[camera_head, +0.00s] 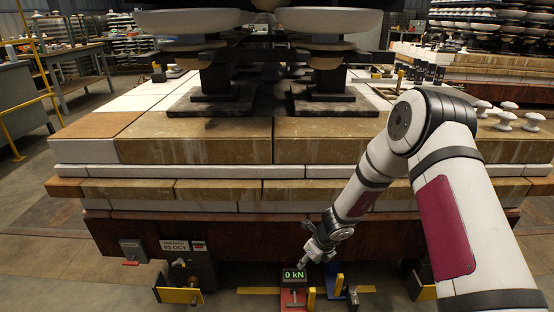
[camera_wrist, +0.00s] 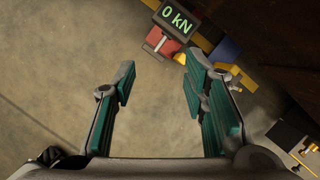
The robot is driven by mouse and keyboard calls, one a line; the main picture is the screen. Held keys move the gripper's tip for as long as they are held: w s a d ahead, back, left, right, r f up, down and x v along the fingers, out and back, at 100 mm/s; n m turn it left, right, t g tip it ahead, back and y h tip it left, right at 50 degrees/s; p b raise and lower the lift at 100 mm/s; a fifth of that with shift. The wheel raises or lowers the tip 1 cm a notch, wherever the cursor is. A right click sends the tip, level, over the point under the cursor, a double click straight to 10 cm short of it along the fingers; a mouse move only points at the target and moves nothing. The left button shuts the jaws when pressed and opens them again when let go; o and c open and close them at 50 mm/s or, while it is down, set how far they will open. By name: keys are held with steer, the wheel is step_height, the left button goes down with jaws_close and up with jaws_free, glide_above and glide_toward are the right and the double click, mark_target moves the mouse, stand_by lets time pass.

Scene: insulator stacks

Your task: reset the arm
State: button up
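My arm reaches from the lower right of the head view, bends at an elbow near the stack's top edge, and points down to the left. My gripper (camera_head: 316,252) hangs low in front of the stack, close to a small display (camera_head: 294,275) reading "0 kN". In the wrist view my gripper (camera_wrist: 160,85) has two teal-padded fingers set wide apart with nothing between them. The display (camera_wrist: 174,19) and its red base (camera_wrist: 162,41) lie beyond the fingertips; I cannot tell the exact gap.
A layered stack of tan and white slabs (camera_head: 190,140) carries large insulators (camera_head: 328,75). A lever box (camera_head: 133,250) and yellow brackets (camera_head: 180,295) line its lower front. A yellow railing (camera_head: 45,75) stands at left. Bare floor (camera_head: 60,270) lies at lower left.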

steer(key=s+a+r+n+y, duration=0.1)
steer(key=s+a+r+n, duration=0.15)
steer(key=r+n, duration=0.7)
steer(key=s+a+r+n+y, duration=0.1)
steer(key=s+r+n+y, duration=0.15)
steer(key=r, duration=1.35)
steer(key=s+r+n+g+h, duration=0.1)
steer(key=s+r+n, duration=0.5)
steer(key=s+r, duration=0.45)
steer(key=s+d+r+n+g+h, duration=0.1)
steer(key=s+d+n+h, duration=0.2)
steer(key=s, duration=0.7)
steer(key=s+d+r+n, duration=0.2)
steer(key=s+d+n, duration=0.25)
steer(key=s, duration=0.55)
steer(key=s+d+r+n+g+h, duration=0.1)
steer(key=s+d+n+h, duration=0.3)
steer(key=s, duration=0.6)
step_height(320, 180, up, 35)
steer(key=d+t+y+p, duration=0.1)
steer(key=t+p, duration=0.3)
steer(key=p, duration=3)
steer(key=shift+w+m+y, duration=0.4)
steer(key=shift+m+y, duration=0.05)
steer(key=shift+y, duration=0.1)
steer(key=shift+r, duration=0.1)
